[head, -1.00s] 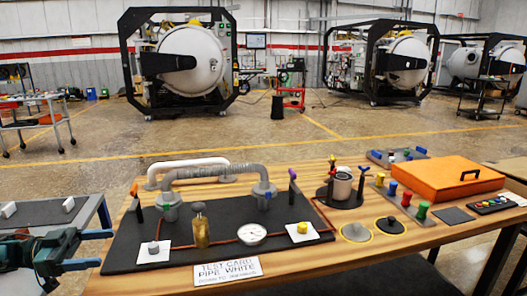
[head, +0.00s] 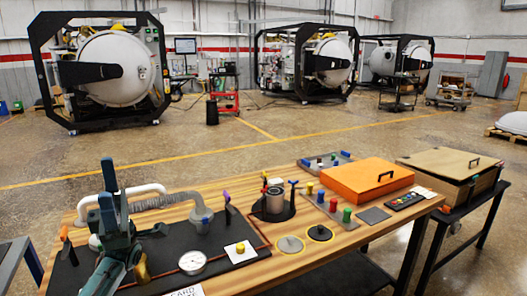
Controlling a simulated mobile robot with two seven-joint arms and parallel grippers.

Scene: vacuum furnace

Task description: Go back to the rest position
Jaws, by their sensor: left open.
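My left gripper (head: 108,192) is dark teal and stands at the left of the head view, with its fingers pointing up. It is open, with nothing seen between the fingers. It appears in front of the left part of the black board (head: 218,258) and hides some of it. Behind it are the white pipe (head: 150,188) and the grey ribbed pipe (head: 170,200). A brass-coloured bottle (head: 142,270) stands just right of the gripper's lower part. My right gripper is not in view.
The wooden table (head: 330,238) also holds a round gauge (head: 192,263), a metal pot (head: 274,202), coloured knobs, an orange case (head: 367,182) and a remote (head: 405,200). A dark side table with a box (head: 450,165) stands at right. Vacuum furnaces (head: 117,68) stand behind open floor.

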